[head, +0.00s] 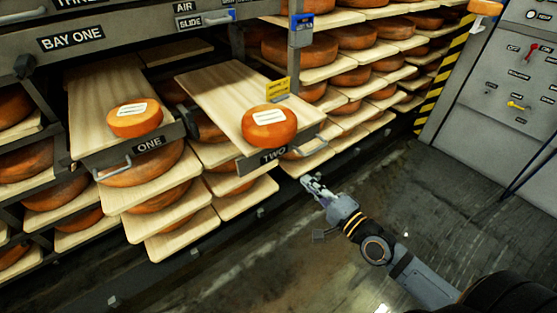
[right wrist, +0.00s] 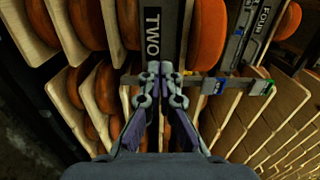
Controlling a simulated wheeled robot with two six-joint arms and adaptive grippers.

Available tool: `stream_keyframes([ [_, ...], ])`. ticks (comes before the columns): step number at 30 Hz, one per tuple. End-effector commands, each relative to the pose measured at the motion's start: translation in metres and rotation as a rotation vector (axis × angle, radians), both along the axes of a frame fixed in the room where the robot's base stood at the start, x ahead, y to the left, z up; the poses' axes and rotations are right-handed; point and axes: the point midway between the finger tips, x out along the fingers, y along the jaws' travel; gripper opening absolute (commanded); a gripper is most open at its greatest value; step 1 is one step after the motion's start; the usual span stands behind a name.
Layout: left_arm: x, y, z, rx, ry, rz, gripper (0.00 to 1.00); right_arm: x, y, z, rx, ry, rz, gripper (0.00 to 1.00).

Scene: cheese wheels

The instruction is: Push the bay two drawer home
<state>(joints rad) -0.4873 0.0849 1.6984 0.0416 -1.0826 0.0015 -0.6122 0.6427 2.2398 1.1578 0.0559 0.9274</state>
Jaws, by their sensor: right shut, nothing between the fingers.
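The bay two drawer (head: 222,92) is a pale wooden board that sticks out of the rack, with a dark front marked TWO (head: 272,156). An orange cheese wheel (head: 270,132) with a white label sits near its front end. A metal handle (head: 305,149) is at the right of the front. My right gripper (head: 311,185) is below and in front of this drawer front, shut and empty. In the right wrist view the shut fingertips (right wrist: 161,68) appear just below the TWO plate (right wrist: 152,34); I cannot tell whether they touch it. My left gripper is not in view.
The bay one drawer (head: 148,144) also sticks out at the left, with a cheese wheel (head: 134,122) on it. A yellow tag (head: 278,88) stands behind the bay two wheel. Shelves of cheese fill the rack. A control panel (head: 510,85) stands at right. The floor (head: 430,190) is clear.

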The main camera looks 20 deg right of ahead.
Motion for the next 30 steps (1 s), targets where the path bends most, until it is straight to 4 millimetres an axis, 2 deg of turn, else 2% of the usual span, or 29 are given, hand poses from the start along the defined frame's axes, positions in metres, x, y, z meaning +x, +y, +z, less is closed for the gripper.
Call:
stream_keyframes([
  [15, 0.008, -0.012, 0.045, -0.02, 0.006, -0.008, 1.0, 0.098, 0.036, 0.0, 0.004, -0.003, 0.0, 0.0],
  [21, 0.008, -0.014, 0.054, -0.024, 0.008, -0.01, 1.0, 0.117, 0.043, 0.0, 0.0, -0.001, 0.0, 0.0],
  [30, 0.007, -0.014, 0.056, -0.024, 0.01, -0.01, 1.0, 0.12, 0.044, 0.0, 0.0, 0.0, 0.001, 0.0],
])
